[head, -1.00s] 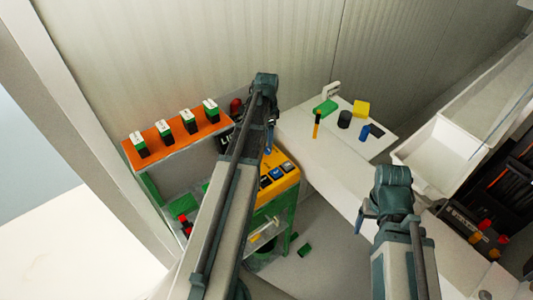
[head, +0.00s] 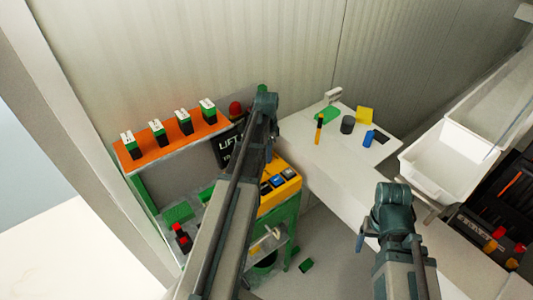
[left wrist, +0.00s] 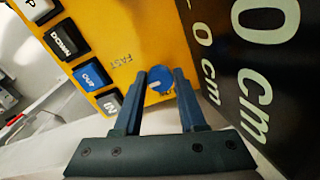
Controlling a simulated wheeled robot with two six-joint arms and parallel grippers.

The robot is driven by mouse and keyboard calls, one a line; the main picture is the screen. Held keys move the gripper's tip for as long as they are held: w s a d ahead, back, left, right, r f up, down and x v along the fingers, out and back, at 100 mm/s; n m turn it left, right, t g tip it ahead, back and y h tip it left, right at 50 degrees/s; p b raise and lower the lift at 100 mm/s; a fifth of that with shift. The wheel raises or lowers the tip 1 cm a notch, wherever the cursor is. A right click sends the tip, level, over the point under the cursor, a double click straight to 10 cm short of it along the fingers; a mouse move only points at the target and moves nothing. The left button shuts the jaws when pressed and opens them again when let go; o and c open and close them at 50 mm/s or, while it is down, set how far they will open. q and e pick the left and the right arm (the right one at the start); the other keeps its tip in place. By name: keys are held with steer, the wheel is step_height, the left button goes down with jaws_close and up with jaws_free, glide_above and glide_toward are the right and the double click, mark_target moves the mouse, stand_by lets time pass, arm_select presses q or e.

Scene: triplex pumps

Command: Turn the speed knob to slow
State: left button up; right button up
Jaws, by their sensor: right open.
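The blue speed knob (left wrist: 161,79) sits on the yellow control panel (left wrist: 100,22) in the left wrist view. It has a pale pointer mark on its left side, and the word FAST is printed to its upper left. My left gripper (left wrist: 160,76) is open, with its two fingers on either side of the knob. I cannot tell whether they touch it. In the head view my left gripper (head: 272,145) is over the back of the yellow panel (head: 287,176), and my arm hides the knob. My right gripper (head: 367,236) is open and empty, away from the panel.
Black, blue and white push buttons (left wrist: 88,76) line the panel's left side. A black display board (left wrist: 235,60) stands close on the right. An orange shelf (head: 172,141) with several green-black items is at left; a white table (head: 345,160) with small objects is at right.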

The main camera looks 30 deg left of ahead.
arm_select(q)
jaws_close()
steer(key=shift+n, duration=0.4)
steer(key=n, duration=0.3)
steer(key=shift+d+n, duration=0.1)
steer(key=shift+n, duration=0.3)
steer(key=n, duration=0.4)
steer(key=shift+d+n, duration=0.1)
steer(key=shift+n, duration=0.2)
steer(key=n, duration=0.8)
steer(key=shift+d, duration=0.1)
steer(key=shift+n, duration=0.5)
